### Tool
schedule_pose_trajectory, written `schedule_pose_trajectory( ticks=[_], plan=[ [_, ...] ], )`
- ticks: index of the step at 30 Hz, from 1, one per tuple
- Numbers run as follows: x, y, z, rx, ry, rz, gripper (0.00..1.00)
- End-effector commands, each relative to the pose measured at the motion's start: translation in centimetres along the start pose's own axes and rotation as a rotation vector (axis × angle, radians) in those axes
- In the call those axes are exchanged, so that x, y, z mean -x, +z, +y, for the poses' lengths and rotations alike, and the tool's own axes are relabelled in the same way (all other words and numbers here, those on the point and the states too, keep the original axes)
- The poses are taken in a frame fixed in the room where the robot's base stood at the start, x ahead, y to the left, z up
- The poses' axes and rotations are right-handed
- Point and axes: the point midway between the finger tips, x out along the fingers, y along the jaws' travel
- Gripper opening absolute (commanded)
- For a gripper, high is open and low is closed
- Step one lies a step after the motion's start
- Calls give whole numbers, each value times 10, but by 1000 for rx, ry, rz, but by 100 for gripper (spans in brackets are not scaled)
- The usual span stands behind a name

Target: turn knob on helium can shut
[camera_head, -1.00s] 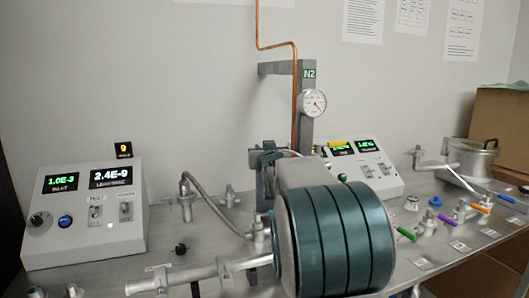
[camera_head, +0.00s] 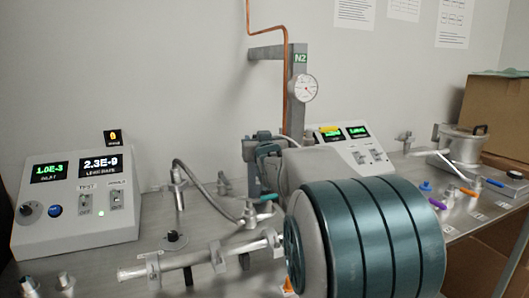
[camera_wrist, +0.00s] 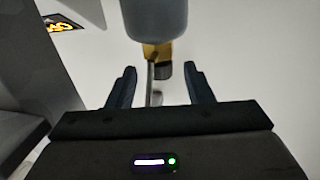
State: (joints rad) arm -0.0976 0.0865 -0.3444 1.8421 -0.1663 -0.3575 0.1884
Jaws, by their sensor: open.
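In the wrist view a smooth blue-grey rounded body, which looks like the helium can (camera_wrist: 153,14), hangs into the top of the picture. Below it is a brass-yellow fitting (camera_wrist: 152,51) with a dark end piece, perhaps the knob (camera_wrist: 163,70). A thin metal rod runs down from the fitting. My gripper (camera_wrist: 158,78) is open, with its dark fingers on either side of the fitting and rod in the picture. I see no contact, and cannot tell the depth between them. In the head view I cannot make out the can or its knob for certain.
A leak detector console (camera_head: 77,210) stands at the left. A second console (camera_head: 330,160) is behind the large banded teal cylinder (camera_head: 375,240), which blocks much of the bench. A steel pipe (camera_head: 195,258) runs in front. A metal pot (camera_head: 463,142) and several valves are at the right.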

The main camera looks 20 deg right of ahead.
Motion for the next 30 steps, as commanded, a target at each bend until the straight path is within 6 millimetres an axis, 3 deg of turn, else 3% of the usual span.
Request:
schedule_pose_trajectory(
  ticks=[9,15,30],
  plan=[
    [55,0,0,-2,0,1,47],
    [79,0,1,-1,1,0,47],
    [90,1,0,0,0,-1,47]
  ],
)
